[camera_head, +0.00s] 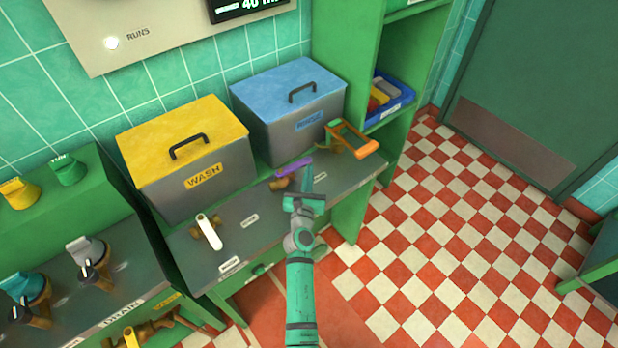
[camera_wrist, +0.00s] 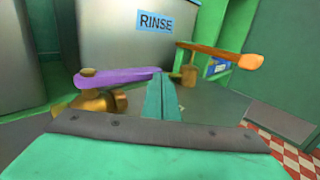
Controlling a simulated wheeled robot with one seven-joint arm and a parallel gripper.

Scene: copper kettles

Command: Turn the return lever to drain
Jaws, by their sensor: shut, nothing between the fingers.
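A purple lever (camera_head: 293,166) sits on a brass valve on the grey bench, in front of the blue-lidded box. In the wrist view the purple lever (camera_wrist: 120,76) lies roughly level, its free end beside my fingers. My gripper (camera_head: 307,175) is shut and empty. Its closed green fingers (camera_wrist: 161,98) stand at that free end; I cannot tell whether they touch. An orange lever (camera_head: 360,138) is to the right, and a white lever (camera_head: 209,232) to the left. The small bench labels are too small to read, so I cannot tell which lever is the return.
A yellow-lidded WASH box (camera_head: 190,165) and the blue-lidded RINSE box (camera_head: 290,110) stand behind the levers. A blue tray (camera_head: 388,107) is on the green shelf at right. A left counter bears taps and a DRAIN label (camera_head: 122,312). The checkered floor (camera_head: 460,240) is clear.

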